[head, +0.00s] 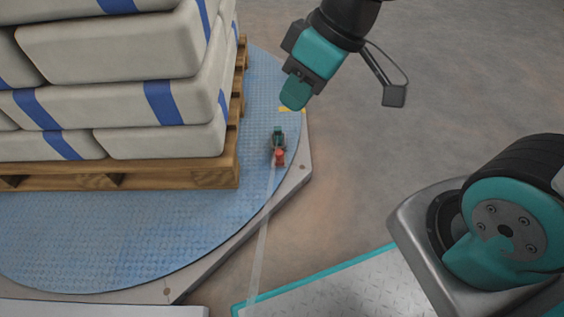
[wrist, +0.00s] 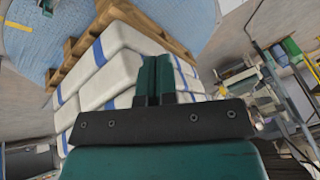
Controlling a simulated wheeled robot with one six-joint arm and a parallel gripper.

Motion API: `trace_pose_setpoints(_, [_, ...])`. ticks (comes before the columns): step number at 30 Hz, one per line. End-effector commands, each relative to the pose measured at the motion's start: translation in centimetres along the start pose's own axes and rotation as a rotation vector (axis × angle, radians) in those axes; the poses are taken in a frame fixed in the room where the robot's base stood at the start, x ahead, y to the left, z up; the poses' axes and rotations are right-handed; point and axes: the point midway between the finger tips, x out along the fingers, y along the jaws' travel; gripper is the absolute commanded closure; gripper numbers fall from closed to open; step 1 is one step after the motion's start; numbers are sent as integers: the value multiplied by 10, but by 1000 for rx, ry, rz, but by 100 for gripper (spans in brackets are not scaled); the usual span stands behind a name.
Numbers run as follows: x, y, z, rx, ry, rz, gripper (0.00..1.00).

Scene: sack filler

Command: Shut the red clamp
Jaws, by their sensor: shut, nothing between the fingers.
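The red clamp (head: 280,157) is a small red part on a dark body, at the right edge of the blue round turntable (head: 150,235). Whether it stands open or shut is too small to tell. My gripper (head: 294,96) is above and slightly right of the clamp in the head view, apart from it, fingers together and empty. In the wrist view my gripper's two teal fingers (wrist: 156,75) lie side by side. A small dark object at the top left of that view may be the clamp's body; no red shows there.
White sacks with blue stripes (head: 110,50) are stacked on a wooden pallet (head: 205,174) left of the clamp. A pale translucent strip (head: 262,240) runs from the clamp down toward the metal plate (head: 340,285). Bare floor (head: 440,110) lies open on the right.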

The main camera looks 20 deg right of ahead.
Motion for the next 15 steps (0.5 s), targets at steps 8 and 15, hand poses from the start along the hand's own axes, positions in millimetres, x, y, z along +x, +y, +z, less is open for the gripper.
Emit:
trace_pose_setpoints(8, [141,114,-3,-228,134,96,100])
trace_pose_setpoints(15, [253,204,38,-434,172,270,100])
